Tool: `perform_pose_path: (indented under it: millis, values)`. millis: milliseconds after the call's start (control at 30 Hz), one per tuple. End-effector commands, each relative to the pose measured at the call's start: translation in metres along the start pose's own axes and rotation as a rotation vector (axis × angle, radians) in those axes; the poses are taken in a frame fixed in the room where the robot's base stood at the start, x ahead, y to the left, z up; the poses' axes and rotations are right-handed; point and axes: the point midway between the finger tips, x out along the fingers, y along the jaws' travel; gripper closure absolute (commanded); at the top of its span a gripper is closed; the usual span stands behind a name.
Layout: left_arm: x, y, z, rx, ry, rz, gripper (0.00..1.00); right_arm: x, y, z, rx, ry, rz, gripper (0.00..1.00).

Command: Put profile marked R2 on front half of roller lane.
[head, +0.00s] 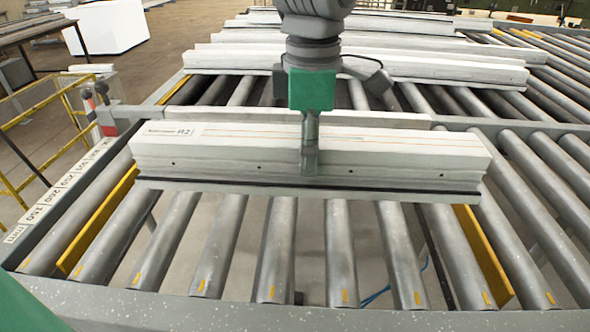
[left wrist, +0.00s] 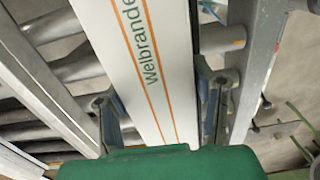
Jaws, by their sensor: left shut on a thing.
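The white profile marked R2 (head: 400,150) lies crosswise over the front part of the roller lane (head: 215,245). Its R2 label is at its left end, and two thin orange lines run along its top. My left gripper (head: 310,165) comes down from above and is shut on the profile near its middle. The left wrist view shows the two fingers on either side of the profile (left wrist: 128,60), with green lettering on its face. I cannot tell whether the profile touches the rollers or hangs just above them. My right gripper is not in view.
Several other white profiles (head: 440,68) lie farther back on rollers. A grey crossbar (head: 350,117) stands behind the held profile. A number scale (head: 65,183) runs along the left rail. Bare rollers with orange marks lie in front of the profile. A yellow railing (head: 35,150) stands left.

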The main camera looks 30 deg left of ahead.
Motion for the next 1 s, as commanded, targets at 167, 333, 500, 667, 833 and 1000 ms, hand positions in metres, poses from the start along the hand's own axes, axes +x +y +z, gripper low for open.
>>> perform_pose_path:
  millis: [167,333,500,667,833,1000]
  values:
    - [0.035,0.002,0.000,0.000,0.000,-0.008,1.00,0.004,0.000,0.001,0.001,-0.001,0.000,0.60]
    - [0.055,0.005,-0.003,0.000,-0.004,-0.007,1.00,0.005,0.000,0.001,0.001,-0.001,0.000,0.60]
    - [0.066,0.005,-0.004,0.001,-0.004,-0.008,1.00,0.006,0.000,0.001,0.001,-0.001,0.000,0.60]
    - [0.088,0.005,-0.004,0.000,-0.003,-0.010,1.00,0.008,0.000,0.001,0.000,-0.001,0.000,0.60]
    - [0.094,0.005,-0.003,0.000,-0.004,-0.005,1.00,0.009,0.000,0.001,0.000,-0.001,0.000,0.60]
    - [0.095,0.005,-0.002,0.001,-0.002,-0.007,0.28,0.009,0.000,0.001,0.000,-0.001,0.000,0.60]
